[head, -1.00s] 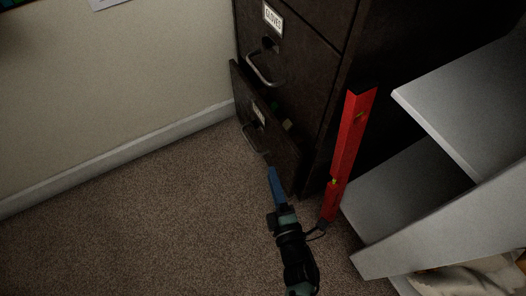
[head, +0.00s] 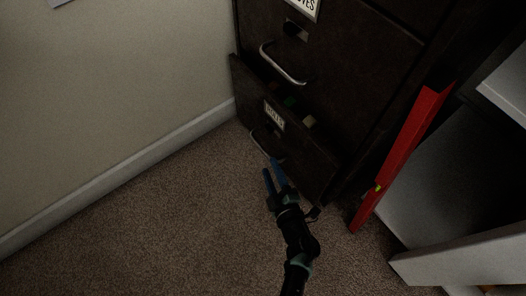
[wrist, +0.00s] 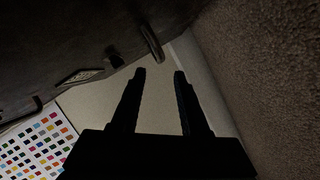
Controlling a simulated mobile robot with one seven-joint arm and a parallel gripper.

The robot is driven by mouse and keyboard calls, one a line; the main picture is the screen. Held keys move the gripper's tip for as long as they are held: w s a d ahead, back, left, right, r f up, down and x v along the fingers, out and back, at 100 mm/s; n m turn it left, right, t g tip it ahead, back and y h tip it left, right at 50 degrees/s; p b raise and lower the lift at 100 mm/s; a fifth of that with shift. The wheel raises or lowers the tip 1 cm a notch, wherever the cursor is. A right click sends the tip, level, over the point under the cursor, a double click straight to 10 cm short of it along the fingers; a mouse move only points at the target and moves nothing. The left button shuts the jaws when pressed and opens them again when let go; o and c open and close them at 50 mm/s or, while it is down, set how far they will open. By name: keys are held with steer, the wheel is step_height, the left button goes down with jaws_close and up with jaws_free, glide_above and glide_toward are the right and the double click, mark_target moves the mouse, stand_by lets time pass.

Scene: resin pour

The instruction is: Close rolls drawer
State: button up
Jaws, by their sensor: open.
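The rolls drawer (head: 300,152) is the low drawer of a dark cabinet in the head view. It stands partly pulled out, with several small items showing inside its top. Its label (head: 274,115) and its metal handle (head: 258,144) are on its front. My gripper (head: 272,168) is open and empty, just in front of the drawer's front, low and near the handle. Whether it touches the handle I cannot tell. In the wrist view my two fingers (wrist: 158,74) are apart with nothing between them, and a cabinet handle (wrist: 151,38) shows just beyond them.
Above is the gloves drawer, shut, with its handle (head: 282,64). A red spirit level (head: 402,155) leans at the cabinet's right side, beside a grey shelf unit (head: 450,258). A wall with a white skirting board (head: 120,168) is at left. Carpet (head: 150,230) in front is clear.

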mark_target(263, 149)
steer(key=b+x, duration=0.1)
steer(key=x, duration=0.1)
steer(key=b+x, duration=0.3)
steer(key=x, duration=0.2)
steer(key=shift+s+f, duration=0.15)
steer(key=shift+f, duration=0.1)
steer(key=shift+w+a+b, duration=0.2)
steer(key=shift+w+b, duration=0.25)
steer(key=shift+w, duration=0.15)
steer(key=shift+r, duration=0.1)
jaws_close()
steer(key=shift+d, duration=0.15)
stand_by(0.4)
